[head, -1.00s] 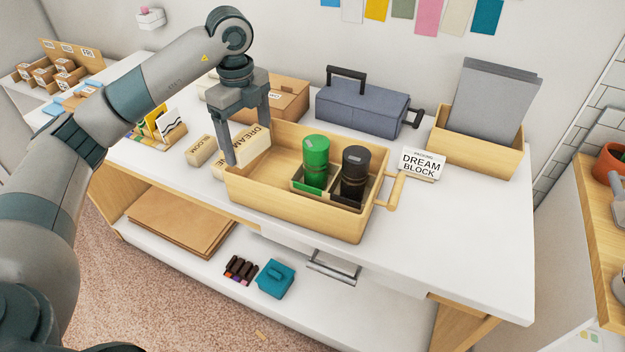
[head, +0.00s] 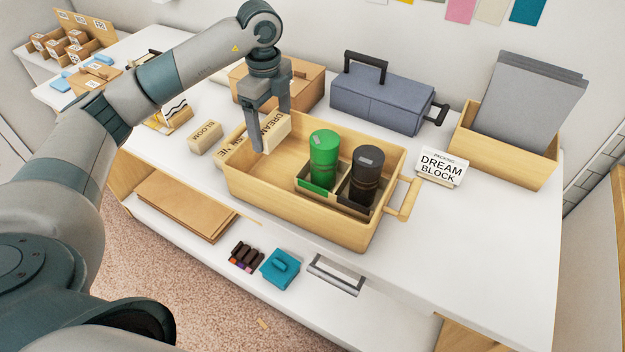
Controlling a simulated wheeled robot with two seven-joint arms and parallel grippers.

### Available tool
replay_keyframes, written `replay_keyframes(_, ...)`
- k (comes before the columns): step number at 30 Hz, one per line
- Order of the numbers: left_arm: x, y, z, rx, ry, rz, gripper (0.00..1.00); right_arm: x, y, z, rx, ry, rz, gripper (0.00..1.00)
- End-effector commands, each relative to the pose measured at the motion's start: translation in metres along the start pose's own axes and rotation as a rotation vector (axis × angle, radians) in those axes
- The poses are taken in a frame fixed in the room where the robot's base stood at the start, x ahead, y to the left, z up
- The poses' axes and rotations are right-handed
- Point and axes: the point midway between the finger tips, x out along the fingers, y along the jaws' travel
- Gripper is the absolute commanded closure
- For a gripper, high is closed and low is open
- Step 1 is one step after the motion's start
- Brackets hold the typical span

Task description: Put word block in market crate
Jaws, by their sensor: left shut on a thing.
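My left gripper (head: 271,131) is shut on the pale wooden DREAM word block (head: 275,133), whose lettering faces up the picture's left side. It holds the block over the left end of the wooden market crate (head: 300,223); the finger hides part of the block. I cannot tell how high the block is above the crate floor. The crate holds a green jar (head: 323,160) and a black jar (head: 366,176) in a divided insert at its right; its left part is bare. My right gripper is not in view.
A BLOOM block (head: 205,137) and another lettered block (head: 233,151) lie left of the crate. A sign reading PACKING DREAM BLOCK (head: 441,168) stands to the right. A blue-grey toolbox (head: 382,98) and a cardboard box (head: 302,84) stand behind. The front right tabletop is clear.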

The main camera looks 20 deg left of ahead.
Motion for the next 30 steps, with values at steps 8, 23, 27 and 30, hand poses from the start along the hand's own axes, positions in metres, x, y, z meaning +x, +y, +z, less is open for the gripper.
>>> replay_keyframes(8, 0.026, 0.001, 0.0, 0.001, 0.0, 0.004, 0.47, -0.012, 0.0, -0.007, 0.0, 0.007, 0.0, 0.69)
replay_keyframes(23, 0.062, 0.0, 0.0, 0.001, 0.0, -0.001, 0.47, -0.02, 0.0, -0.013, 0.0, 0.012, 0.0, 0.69)
replay_keyframes(27, 0.064, 0.0, 0.0, 0.001, 0.0, 0.001, 0.47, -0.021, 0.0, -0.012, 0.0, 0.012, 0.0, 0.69)
replay_keyframes(30, 0.071, 0.001, 0.0, 0.001, 0.001, 0.004, 0.47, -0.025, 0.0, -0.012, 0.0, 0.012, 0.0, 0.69)
